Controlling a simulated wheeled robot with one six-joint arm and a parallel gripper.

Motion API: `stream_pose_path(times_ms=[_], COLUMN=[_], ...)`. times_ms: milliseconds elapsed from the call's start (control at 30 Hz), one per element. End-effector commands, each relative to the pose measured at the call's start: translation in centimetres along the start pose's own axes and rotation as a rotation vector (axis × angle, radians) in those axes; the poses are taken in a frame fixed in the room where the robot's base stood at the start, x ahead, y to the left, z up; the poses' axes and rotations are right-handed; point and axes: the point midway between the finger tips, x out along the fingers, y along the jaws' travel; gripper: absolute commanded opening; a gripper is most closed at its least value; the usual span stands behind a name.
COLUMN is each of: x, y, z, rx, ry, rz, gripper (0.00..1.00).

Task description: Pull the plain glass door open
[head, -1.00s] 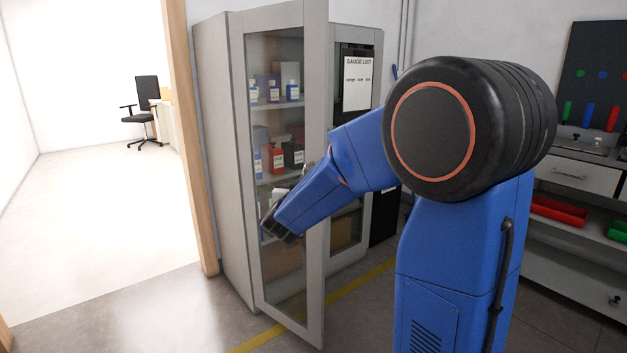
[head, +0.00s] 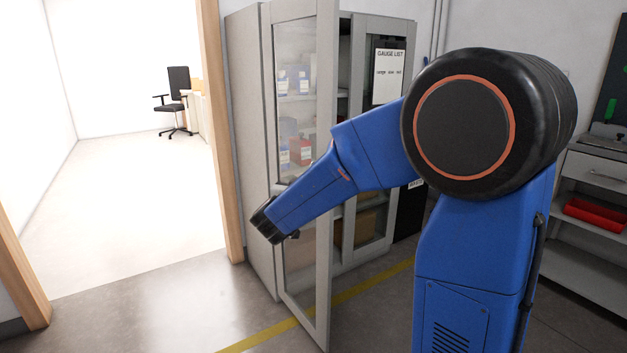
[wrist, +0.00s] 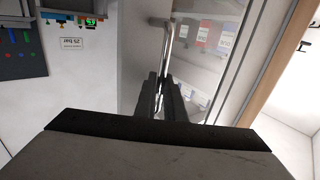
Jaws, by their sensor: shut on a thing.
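The plain glass door (head: 325,150) is the left door of a grey cabinet (head: 247,140). It has a grey frame and stands ajar, its right edge swung out towards me, with a gap to the shelves behind. My gripper (head: 268,222) is in front of its glass in the head view; the handle is hidden there. In the wrist view my gripper (wrist: 164,88) is shut on the door's upright metal handle (wrist: 168,42), with the door's glass (wrist: 238,35) to the right.
The cabinet's right door carries a gauge list sheet (head: 389,76) and looks closed. Bottles and boxes stand on the shelves behind the glass. A wooden doorway (head: 218,130) is at the left. A bench with a red tray (head: 594,213) is at the right. The floor before the cabinet is clear.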

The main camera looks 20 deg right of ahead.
Motion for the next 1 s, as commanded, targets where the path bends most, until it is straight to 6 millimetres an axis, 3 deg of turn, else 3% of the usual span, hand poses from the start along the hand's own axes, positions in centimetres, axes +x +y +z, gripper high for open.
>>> stream_pose_path(times_ms=[233, 267, 667, 867, 1000], x=[0.1, 0.1, -0.1, -2.1, -4.5], y=[-0.4, -0.4, -0.1, -0.2, -0.2], z=[-0.4, -0.4, -0.1, -0.2, -0.1], rx=[0.002, 0.002, 0.001, 0.002, 0.003], ry=[0.006, 0.006, 0.002, 0.003, 0.003], rz=[-0.007, -0.007, -0.003, -0.004, -0.006], gripper=[0.00, 0.17, 0.17, 0.17, 0.17])
